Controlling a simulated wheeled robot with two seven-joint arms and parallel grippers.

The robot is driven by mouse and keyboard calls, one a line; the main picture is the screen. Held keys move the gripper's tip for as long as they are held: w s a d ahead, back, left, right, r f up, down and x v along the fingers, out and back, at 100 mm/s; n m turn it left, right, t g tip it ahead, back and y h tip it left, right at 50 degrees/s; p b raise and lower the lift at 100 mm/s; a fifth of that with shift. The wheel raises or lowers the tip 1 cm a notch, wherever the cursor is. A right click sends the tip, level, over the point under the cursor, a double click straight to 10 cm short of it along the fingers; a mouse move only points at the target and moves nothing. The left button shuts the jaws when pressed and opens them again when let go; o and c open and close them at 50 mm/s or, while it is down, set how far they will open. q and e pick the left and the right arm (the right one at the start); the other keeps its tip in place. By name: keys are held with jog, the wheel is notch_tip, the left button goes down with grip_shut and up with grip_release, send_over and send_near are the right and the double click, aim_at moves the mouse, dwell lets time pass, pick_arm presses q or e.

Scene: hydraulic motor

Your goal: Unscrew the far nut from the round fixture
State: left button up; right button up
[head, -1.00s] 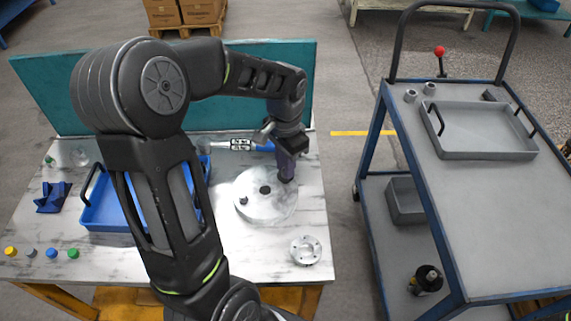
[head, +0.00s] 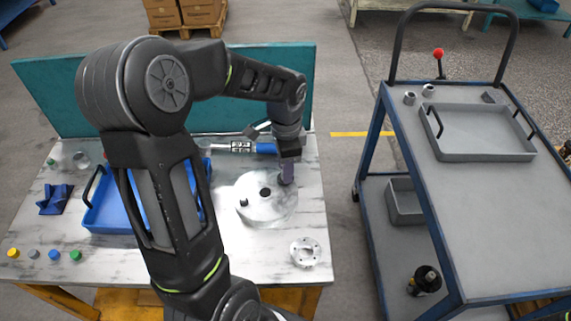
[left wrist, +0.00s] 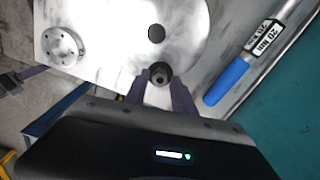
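The round fixture (head: 262,212) is a pale disc on the table with a dark round opening (left wrist: 156,33) at its centre and a small dark nut (head: 243,202) at its left edge. The far nut (left wrist: 160,70) is a dark ring on the side of the disc toward the blue-handled tool. My left gripper (head: 287,178) points down over it; in the left wrist view its purple fingers (left wrist: 160,88) flank the nut closely and appear shut on it. In the head view the gripper hides this nut. Part of what looks like my right gripper (left wrist: 12,82) shows at the left wrist view's edge.
A blue-handled torque tool (head: 240,146) lies behind the fixture, before the teal panel (head: 55,85). A flange (head: 305,252) lies in front. A blue tray (head: 103,218) stands left. A cart (head: 480,220) with a grey tray (head: 485,155) stands right, across a gap.

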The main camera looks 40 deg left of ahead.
pick_arm(q)
jog(key=shift+m, duration=0.8)
jog(key=shift+c, duration=0.3)
grip_shut()
jog(key=n, duration=0.4)
jog(key=shift+n+b, duration=0.3)
jog(key=shift+n, duration=0.6)
